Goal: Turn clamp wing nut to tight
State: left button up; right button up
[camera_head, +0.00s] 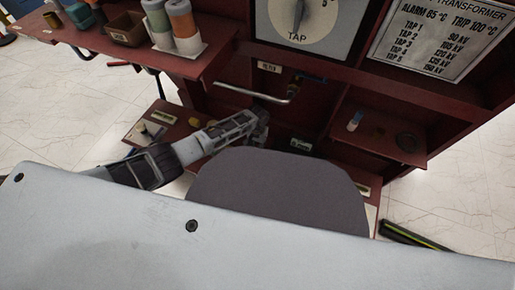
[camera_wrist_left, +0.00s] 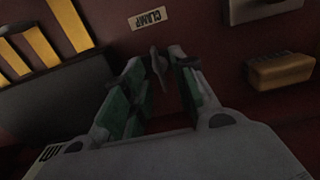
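The wing nut (camera_wrist_left: 156,62) is a small dark grey piece just below the clamp label (camera_wrist_left: 150,18) on the dark red panel in the left wrist view. My left gripper (camera_wrist_left: 158,68) has green-padded fingers on either side of it, with a visible gap between the pads. The nut sits between the fingertips, closer to the right one; I cannot tell whether either finger touches it. In the head view my left gripper (camera_head: 258,124) reaches into the shadowed lower part of the red cabinet, and the nut cannot be made out there. My right gripper is out of view.
A metal bar handle (camera_head: 252,94) crosses the cabinet above my left gripper. A red shelf (camera_head: 375,140) juts out at right. In the wrist view, a dark box with yellow bars (camera_wrist_left: 50,95) is at left and a yellow block (camera_wrist_left: 280,70) at right.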

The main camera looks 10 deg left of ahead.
pick_arm(q)
jog(key=shift+f, duration=0.65)
grip_shut()
